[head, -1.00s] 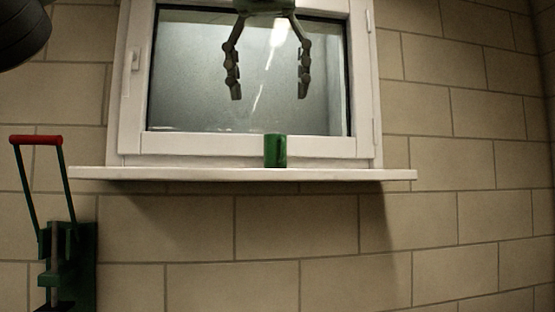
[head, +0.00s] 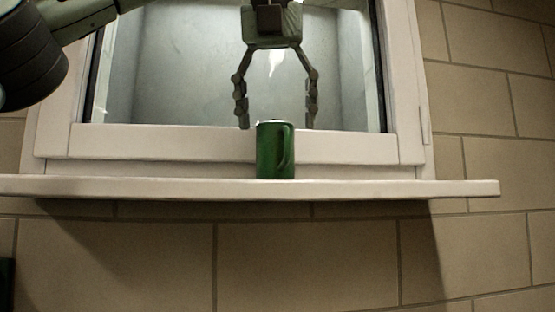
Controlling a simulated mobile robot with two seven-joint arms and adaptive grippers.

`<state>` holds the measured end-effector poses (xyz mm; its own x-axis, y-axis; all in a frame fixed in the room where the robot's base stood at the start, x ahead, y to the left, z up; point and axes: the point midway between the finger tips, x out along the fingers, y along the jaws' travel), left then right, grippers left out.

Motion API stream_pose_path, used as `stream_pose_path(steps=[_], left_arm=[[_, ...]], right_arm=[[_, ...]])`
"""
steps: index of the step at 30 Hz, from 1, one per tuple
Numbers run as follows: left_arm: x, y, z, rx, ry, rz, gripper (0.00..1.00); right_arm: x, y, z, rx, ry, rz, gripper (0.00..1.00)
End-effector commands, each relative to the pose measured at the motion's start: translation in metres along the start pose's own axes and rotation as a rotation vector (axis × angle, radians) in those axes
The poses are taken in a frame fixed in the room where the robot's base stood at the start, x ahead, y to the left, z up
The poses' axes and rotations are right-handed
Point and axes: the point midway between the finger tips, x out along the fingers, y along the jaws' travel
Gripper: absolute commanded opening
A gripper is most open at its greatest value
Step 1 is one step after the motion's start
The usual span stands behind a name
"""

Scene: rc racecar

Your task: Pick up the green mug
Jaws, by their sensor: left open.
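The green mug (head: 270,152) stands upright on the white window sill (head: 400,188). Its handle faces the front right. My left gripper (head: 278,126) points down with its fingers spread open. In the picture its fingertips come down to about the level of the mug's rim, one on each side of it. The gap between the fingers is wider than the mug, and nothing is held. I cannot tell how far the gripper is in depth from the mug. My right gripper is not in view.
The window frame (head: 180,146) and glass rise right behind the sill. A tiled wall (head: 300,262) lies below and to the right. The sill is bare on both sides of the mug. A dark green edge (head: 6,285) shows at the lower left.

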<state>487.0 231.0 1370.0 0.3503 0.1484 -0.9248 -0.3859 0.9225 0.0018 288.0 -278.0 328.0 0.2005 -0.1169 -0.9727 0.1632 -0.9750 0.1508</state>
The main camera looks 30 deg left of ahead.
Motion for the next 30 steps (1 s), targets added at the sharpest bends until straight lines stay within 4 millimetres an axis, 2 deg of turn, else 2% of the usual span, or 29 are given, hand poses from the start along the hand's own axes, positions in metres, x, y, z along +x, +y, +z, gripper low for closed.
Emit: stream_pose_path(steps=[1,7,15,25,30], left_arm=[[0.007,0.001,0.000,0.002,0.004,-0.001,0.73],[0.022,0.002,0.001,0.001,0.000,-0.002,0.73],[0.061,0.005,0.002,0.001,0.002,-0.001,0.73],[0.067,0.005,0.002,-0.002,-0.003,-0.001,0.73],[0.067,0.005,0.002,-0.002,-0.003,-0.001,0.52]], right_arm=[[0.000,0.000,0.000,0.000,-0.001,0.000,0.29],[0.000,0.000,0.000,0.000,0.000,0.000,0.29],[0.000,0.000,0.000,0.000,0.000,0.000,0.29],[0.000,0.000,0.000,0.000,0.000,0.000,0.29],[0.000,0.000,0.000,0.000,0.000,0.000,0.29]])
